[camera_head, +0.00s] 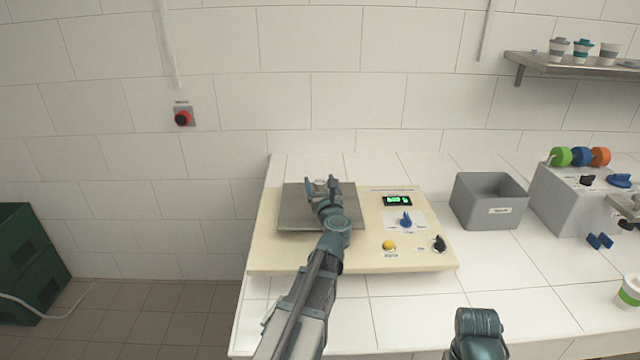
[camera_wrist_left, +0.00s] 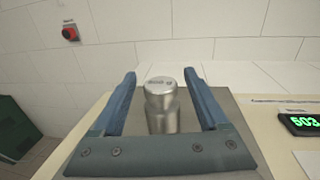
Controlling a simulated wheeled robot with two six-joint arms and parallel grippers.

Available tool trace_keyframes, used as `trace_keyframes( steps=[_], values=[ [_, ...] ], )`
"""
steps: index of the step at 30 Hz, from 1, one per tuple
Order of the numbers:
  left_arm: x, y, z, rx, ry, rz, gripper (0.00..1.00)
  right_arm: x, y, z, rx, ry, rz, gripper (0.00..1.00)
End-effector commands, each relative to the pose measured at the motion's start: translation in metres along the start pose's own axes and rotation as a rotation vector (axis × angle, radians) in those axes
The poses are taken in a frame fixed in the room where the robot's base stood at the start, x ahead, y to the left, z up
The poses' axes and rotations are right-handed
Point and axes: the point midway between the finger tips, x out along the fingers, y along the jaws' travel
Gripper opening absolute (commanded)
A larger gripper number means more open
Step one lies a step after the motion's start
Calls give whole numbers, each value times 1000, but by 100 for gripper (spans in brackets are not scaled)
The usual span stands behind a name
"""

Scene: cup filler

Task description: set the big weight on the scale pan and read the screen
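The big weight (camera_wrist_left: 162,104), a silvery metal cylinder with a narrower top, stands upright on the grey scale pan (camera_head: 289,212). My left gripper (camera_head: 322,184) is over the pan. In the left wrist view its two blue fingers (camera_wrist_left: 162,88) stand on either side of the weight, with a visible gap on each side. The scale's screen (camera_head: 397,201) is lit green; in the wrist view the screen (camera_wrist_left: 304,123) appears to read 503. Part of my right arm shows at the bottom edge; its gripper is out of view.
The scale's cream base has a blue knob (camera_head: 405,219), a yellow button (camera_head: 389,245) and a black knob (camera_head: 439,243). A grey bin (camera_head: 488,203) stands to its right, before a grey machine (camera_head: 577,200). A white cup (camera_head: 629,292) is at the far right.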

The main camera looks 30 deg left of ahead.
Motion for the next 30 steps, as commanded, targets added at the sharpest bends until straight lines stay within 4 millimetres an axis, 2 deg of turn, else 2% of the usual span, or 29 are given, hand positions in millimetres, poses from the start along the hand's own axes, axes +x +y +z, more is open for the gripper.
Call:
trace_keyframes(
  steps=[12, 17, 25, 30],
  values=[
    [0, 0, 5, 0, 0, 0, 78, -5, 0, 0, 0, 0, 0, 50],
    [-19, 1, 3, 0, 0, 0, 78, -3, 0, 0, 0, 0, 0, 50],
    [-64, 1, 3, 0, 0, -2, 78, -3, 0, 0, 0, 0, 0, 50],
    [-76, 1, 3, 0, 0, 0, 78, -3, 0, 0, 0, 0, 0, 50]
  ],
)
